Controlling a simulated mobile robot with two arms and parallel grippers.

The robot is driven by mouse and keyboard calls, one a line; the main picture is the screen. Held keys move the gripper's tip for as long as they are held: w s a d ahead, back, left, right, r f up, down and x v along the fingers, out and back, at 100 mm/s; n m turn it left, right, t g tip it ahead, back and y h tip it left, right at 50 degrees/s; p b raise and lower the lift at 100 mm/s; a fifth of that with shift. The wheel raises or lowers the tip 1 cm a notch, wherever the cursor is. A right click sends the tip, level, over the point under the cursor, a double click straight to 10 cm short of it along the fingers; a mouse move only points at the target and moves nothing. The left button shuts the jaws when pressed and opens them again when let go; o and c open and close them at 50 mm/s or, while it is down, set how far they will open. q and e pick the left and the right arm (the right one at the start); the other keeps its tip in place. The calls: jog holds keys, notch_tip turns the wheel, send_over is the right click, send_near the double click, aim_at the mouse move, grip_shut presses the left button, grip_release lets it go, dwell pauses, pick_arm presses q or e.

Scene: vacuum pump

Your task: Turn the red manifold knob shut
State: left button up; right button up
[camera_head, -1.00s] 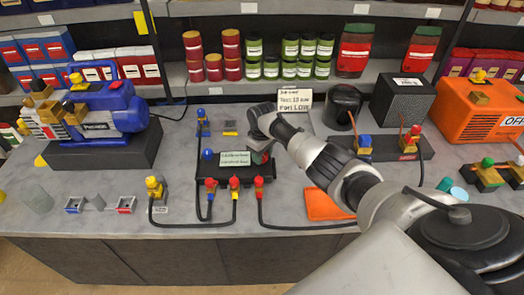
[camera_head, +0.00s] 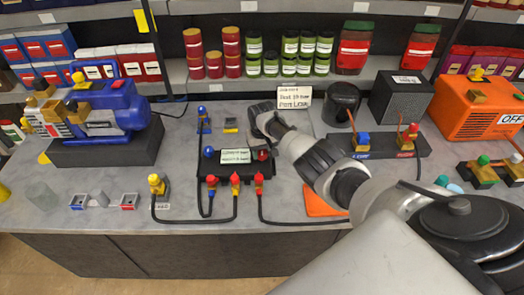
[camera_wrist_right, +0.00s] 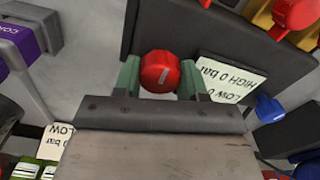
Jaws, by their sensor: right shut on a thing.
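The red manifold knob (camera_wrist_right: 160,72) sits between the two green fingers of my right gripper (camera_wrist_right: 161,78) in the right wrist view, with a pale mark on its face. The gripper is shut on it. In the head view the red knob (camera_head: 263,155) shows at the right end of the black manifold (camera_head: 236,170), just below my right gripper (camera_head: 263,146). A blue knob (camera_head: 208,152) is at the manifold's left end, and a label (camera_head: 236,156) lies between the two knobs. My left gripper is not in view.
Several red and yellow caps with black hoses (camera_head: 285,222) line the manifold's front. A blue pump (camera_head: 108,112) stands at left and an orange machine (camera_head: 479,108) at right. A sign (camera_head: 294,97) and a black canister (camera_head: 343,100) stand behind.

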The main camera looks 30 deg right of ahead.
aim_at(262, 151)
jog(key=shift+r, duration=0.1)
dwell(0.3)
jog(key=o, duration=0.9)
jog(key=shift+r, duration=0.45)
notch_tip(262, 151, up, 10)
jog(key=shift+f, duration=0.1)
